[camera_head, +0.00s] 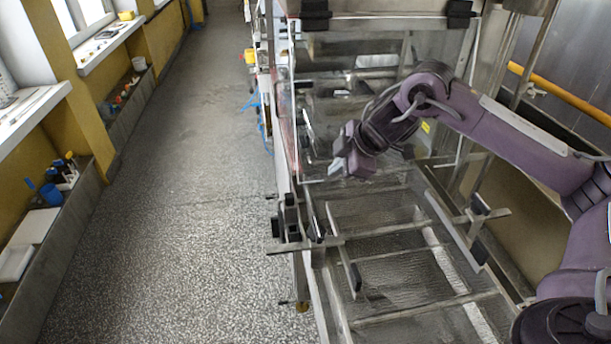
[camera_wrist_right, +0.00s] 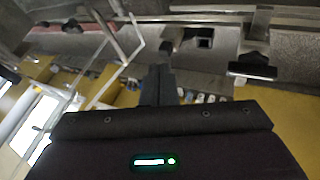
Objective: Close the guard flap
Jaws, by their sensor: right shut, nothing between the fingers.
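The guard flap (camera_head: 330,85) is a clear, thin-edged panel below two dark hinge blocks on the crossbar of the machine. Its lower edge lies near my right gripper; how far it stands from closed is hard to judge. My right gripper (camera_head: 337,168) is shut and empty, its pale tips pointing down and left above the mesh belt. Whether it touches the flap cannot be told. In the right wrist view the dark fingers (camera_wrist_right: 158,86) show, with clear panel edges (camera_wrist_right: 126,56) to their left. My left gripper is not in view.
The mesh belt (camera_head: 395,275) runs toward me between metal rails with crossbars and dark clamps. A yellow pipe (camera_head: 560,92) runs along the right wall. The speckled floor (camera_head: 180,220) on the left is open; a ledge (camera_head: 55,245) with small items lines the left wall.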

